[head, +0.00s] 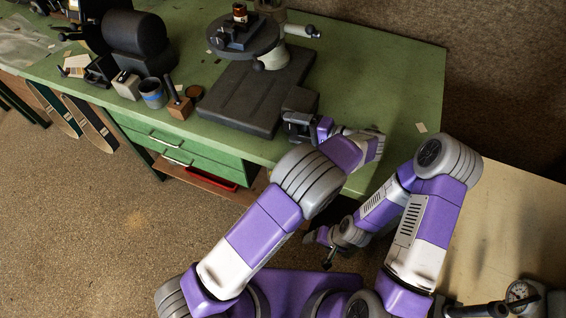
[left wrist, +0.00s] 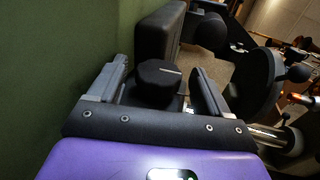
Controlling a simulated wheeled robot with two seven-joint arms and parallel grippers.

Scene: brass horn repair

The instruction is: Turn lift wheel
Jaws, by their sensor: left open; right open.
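A black round knob with a pale mark, which looks like the lift wheel (left wrist: 157,78), shows in the left wrist view beside a dark block-like base (left wrist: 160,40). My left gripper (left wrist: 150,92) is open, with one finger on each side of the knob; I cannot tell whether they touch it. In the head view my left gripper (head: 299,124) is at the front right corner of the machine's dark base (head: 240,90), and largely hides the wheel. My right gripper (head: 327,250) is open and empty, low in front of the bench.
The green bench (head: 395,95) is clear to the right. A round machine table (head: 243,42) with a small jar (head: 240,13) stands above the base. A pale table (head: 510,220) is at right.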

